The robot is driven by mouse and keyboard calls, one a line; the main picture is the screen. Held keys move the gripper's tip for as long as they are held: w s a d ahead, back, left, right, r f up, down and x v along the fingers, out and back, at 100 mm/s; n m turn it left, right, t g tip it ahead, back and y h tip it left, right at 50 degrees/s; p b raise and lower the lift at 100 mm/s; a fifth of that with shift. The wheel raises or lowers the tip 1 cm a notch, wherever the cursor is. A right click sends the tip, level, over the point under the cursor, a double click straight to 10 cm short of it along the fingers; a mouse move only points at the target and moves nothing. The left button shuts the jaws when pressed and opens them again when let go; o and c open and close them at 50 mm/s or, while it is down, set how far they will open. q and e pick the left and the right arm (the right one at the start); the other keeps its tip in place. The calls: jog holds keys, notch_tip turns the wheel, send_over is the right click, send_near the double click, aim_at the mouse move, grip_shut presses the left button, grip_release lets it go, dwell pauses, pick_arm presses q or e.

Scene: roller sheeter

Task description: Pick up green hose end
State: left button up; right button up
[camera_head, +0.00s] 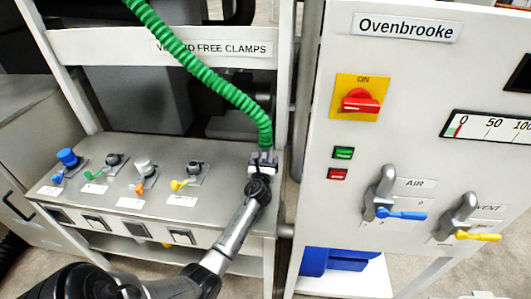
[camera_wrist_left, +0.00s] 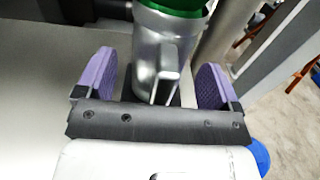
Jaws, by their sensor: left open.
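The green hose (camera_head: 195,70) is ribbed and hangs down from the top left in the head view to the right end of the grey shelf. Its silver metal end (camera_wrist_left: 157,50) stands between my left gripper's two purple finger pads in the left wrist view, with gaps on both sides. A bit of the green hose (camera_wrist_left: 175,6) shows above it. My left gripper (camera_head: 262,163) is open around the hose end and mostly covers it in the head view. My right gripper is not in view.
Several fittings with coloured handles, such as the yellow one (camera_head: 180,184), stand on the shelf (camera_head: 215,205) to the left. The Ovenbrooke panel (camera_head: 420,100) rises close on the right, with a red switch (camera_head: 361,101) and AIR valve (camera_head: 385,200).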

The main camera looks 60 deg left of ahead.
aim_at(264, 142)
pick_arm(q)
jog(key=shift+w+a, duration=0.15)
jog(key=shift+a, duration=0.1)
jog(key=c, duration=1.3)
jog(key=shift+o, duration=0.2)
notch_tip(264, 142, up, 8)
jog(key=p, duration=0.5)
jog(key=shift+r, duration=0.15)
jog(key=shift+r+p, duration=0.4)
jog(key=shift+r, duration=0.5)
